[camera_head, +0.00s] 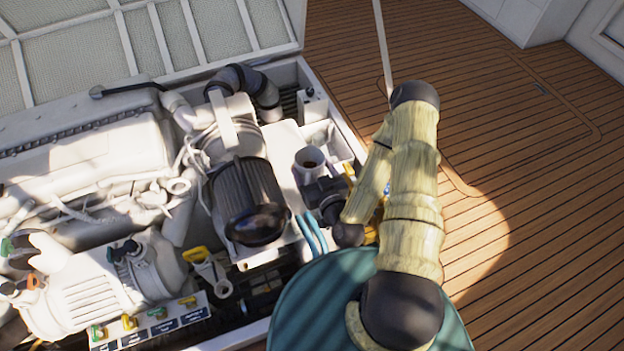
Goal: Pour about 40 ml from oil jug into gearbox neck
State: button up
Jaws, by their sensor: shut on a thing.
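A small grey open-topped vessel (310,160) with a dark brown inside stands out right of the engine's middle; I take it for the oil jug. It looks upright or nearly so. My gripper (316,184), black, reaches it from the lower right and is shut on its near side. The fingertips are partly hidden by the gripper's own body. I cannot pick out the gearbox neck for sure; the gripper and my arm cover part of that area.
The engine fills the open hatch on the left, with a black ribbed cylinder (245,200) left of the gripper. Teal loops (312,232) lie just below the gripper. A labelled panel with coloured handles (150,328) is at the lower left. Wooden deck (530,170) to the right is clear.

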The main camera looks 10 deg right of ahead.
aim_at(314, 155)
jog(key=shift+w+d+r+m+g+p, duration=0.3)
jog(key=shift+w+r+m+g+p, duration=0.15)
jog(key=shift+w+g+p, duration=0.35)
jog(key=g+p, duration=0.1)
jog(key=p, duration=0.1)
jog(key=w+p, duration=0.1)
jog(key=shift+w+d+r+m+g+p, duration=0.15)
jog(key=shift+w+r+m+g+p, duration=0.15)
jog(key=shift+r+g+p, duration=0.1)
jog(key=shift+w+d+f+m+g+p, duration=0.25)
jog(key=shift+w+f+g+p, duration=0.35)
jog(key=shift+w+f+g, duration=0.3)
jog(key=shift+w+f+g+p, duration=0.3)
jog(key=shift+g+p, duration=0.2)
jog(key=shift+p, duration=0.2)
jog(key=shift+w+d+f+m+g+p, duration=0.15)
jog(key=shift+w+m+g+p, duration=0.15)
jog(key=shift+g+p, duration=0.35)
jog(key=shift+w+d+f+m+g+p, duration=0.15)
jog(key=shift+w+m+g+p, duration=0.1)
jog(key=shift+g+p, duration=0.35)
jog(key=shift+s+a, duration=0.2)
jog(key=shift+a, duration=0.1)
jog(key=shift+w+f+g, duration=0.1)
jog(key=shift+f+g, duration=0.05)
jog(key=shift+g, duration=0.2)
dwell(0.7)
